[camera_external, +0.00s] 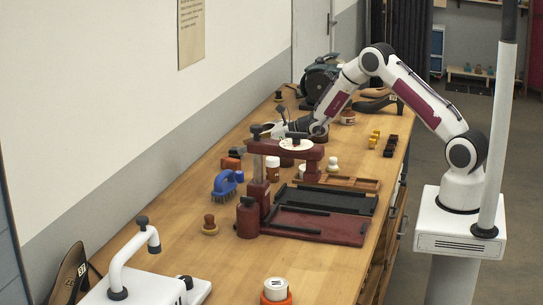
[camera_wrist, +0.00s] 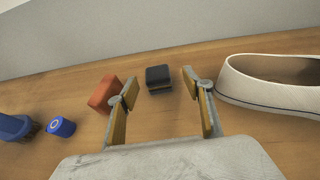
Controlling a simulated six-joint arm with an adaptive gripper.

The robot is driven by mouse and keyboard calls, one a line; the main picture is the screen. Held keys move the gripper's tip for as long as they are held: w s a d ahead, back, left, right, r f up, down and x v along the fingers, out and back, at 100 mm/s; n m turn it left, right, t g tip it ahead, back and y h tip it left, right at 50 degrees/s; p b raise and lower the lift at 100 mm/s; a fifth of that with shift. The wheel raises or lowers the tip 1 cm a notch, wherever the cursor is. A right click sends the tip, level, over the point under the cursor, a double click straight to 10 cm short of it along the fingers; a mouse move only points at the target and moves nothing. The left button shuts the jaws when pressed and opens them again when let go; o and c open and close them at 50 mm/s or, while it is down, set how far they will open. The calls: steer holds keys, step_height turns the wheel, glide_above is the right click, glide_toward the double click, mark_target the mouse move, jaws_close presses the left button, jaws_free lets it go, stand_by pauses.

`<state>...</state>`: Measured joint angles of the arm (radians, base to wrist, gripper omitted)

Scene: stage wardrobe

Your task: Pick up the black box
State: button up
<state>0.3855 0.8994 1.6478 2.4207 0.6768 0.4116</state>
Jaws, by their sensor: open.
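The black box (camera_wrist: 158,77) is a small dark block on the wooden table in the wrist view. It lies just beyond my gripper (camera_wrist: 160,88), between the lines of its two fingers. The fingers are spread wide with nothing held between them. In the external view, the end of my arm reaches over the back left of the table, behind a dark red press (camera_external: 285,147). The fingers are small and hard to make out there, and I cannot clearly tell the black box apart.
An orange block (camera_wrist: 104,93) is close beside the left finger. A white shoe (camera_wrist: 270,90) is close beside the right finger. A blue can (camera_wrist: 61,126) and a blue brush (camera_wrist: 15,127) are farther left. The wall (camera_wrist: 120,35) rises behind the box.

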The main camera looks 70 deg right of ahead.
mark_target(235, 148)
steer(key=shift+a+x, duration=0.25)
steer(key=shift+x, duration=2.2)
steer(key=shift+r, duration=0.15)
steer(key=c, duration=1.2)
